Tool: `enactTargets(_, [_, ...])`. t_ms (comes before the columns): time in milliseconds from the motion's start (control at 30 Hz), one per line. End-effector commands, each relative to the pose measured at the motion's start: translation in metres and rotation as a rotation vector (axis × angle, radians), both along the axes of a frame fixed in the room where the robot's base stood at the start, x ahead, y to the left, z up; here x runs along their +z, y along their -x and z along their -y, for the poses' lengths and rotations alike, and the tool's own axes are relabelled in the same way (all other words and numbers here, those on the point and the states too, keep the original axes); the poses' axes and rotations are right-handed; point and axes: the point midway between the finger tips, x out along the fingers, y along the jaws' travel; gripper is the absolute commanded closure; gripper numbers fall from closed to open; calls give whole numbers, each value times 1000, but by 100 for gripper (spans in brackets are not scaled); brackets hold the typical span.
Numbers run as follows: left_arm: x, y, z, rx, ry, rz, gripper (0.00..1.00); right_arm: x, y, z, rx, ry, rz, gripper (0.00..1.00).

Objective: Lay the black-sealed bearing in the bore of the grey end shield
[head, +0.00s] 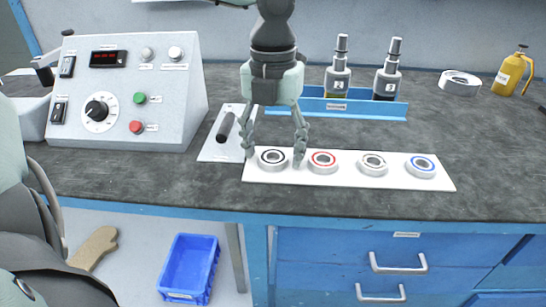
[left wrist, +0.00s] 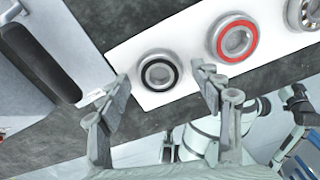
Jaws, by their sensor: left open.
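The black-sealed bearing (head: 273,157) lies flat at the left end of a white strip (head: 330,182) on the bench. It also shows in the left wrist view (left wrist: 159,71). My left gripper (head: 275,154) is open and empty, pointing down over this bearing. In the head view one finger is left of it and the other is between it and the red-sealed bearing (head: 322,161). In the left wrist view the bearing shows between the fingertips (left wrist: 161,88), apart from both. I cannot make out a grey end shield for certain.
An open bearing (head: 373,164) and a blue-sealed one (head: 421,166) continue the row. A blue tray (head: 330,106) with two bottles stands behind.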

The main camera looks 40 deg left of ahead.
Motion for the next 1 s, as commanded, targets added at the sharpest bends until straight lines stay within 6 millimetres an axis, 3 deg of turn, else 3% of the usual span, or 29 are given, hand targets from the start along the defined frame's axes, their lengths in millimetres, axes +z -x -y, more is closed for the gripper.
enactTargets(167, [0, 0, 0, 0, 0, 0, 37, 2, -2, -4, -3, -8, 7, 60])
enactTargets(600, [1, 0, 0, 0, 0, 0, 91, 3, -2, -7, -5, -15, 5, 60])
enactTargets(1000, [9, -1, 0, 1, 0, 2, 91, 4, -2, -2, 1, -4, 6, 60])
